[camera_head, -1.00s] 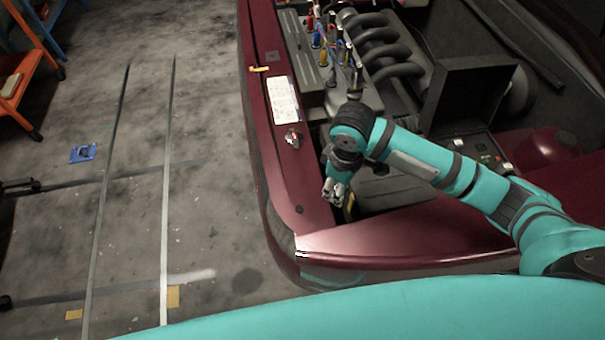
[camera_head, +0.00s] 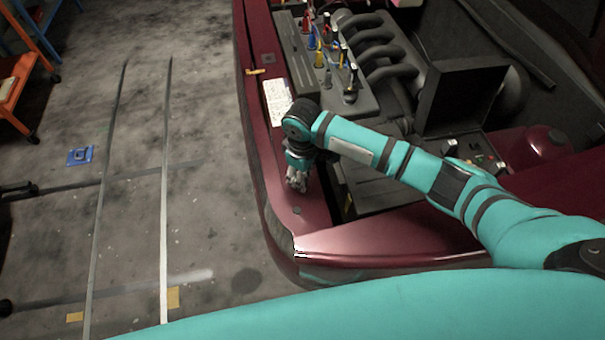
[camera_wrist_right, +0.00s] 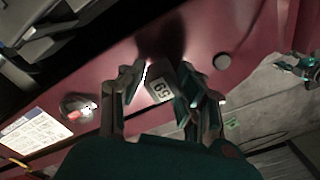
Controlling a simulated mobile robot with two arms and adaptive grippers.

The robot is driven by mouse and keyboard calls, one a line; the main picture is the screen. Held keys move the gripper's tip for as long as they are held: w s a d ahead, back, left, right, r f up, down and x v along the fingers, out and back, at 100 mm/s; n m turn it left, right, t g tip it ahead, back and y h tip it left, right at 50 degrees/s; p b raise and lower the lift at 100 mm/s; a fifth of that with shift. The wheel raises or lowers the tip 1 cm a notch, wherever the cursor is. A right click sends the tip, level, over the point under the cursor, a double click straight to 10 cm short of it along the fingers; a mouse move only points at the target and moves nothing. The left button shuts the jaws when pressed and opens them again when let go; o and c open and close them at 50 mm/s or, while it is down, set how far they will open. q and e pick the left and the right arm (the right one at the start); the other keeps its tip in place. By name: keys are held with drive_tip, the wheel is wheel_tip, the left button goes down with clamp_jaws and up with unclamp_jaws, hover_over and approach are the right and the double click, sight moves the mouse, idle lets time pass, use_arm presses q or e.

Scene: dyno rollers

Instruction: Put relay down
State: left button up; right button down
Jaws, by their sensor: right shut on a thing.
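My right gripper (camera_head: 297,184) is over the dark red front panel (camera_head: 318,210) of the car, pointing down. In the right wrist view, the gripper (camera_wrist_right: 165,84) is shut on the relay (camera_wrist_right: 160,86), a small dark block with a pale label reading "59". The relay sits between the fingertips, with the red panel (camera_wrist_right: 205,40) behind it. I cannot tell whether it touches the panel. In the head view the relay is too small to make out. My left gripper is not in view.
A white label sheet (camera_head: 277,102) and a red-and-white latch (camera_wrist_right: 80,108) are on the panel. An open black box (camera_head: 462,95) with its lid up is in the engine bay. Several coloured-handled tools (camera_head: 325,45) stand behind. The panel near the gripper is mostly clear.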

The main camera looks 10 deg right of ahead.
drive_tip(key=shift+f, duration=0.1)
drive_tip(key=c, duration=0.9)
unclamp_jaws()
wheel_tip(320, 180, up, 12)
drive_tip(key=shift+r+b, duration=0.15)
drive_tip(key=shift+b, duration=0.15)
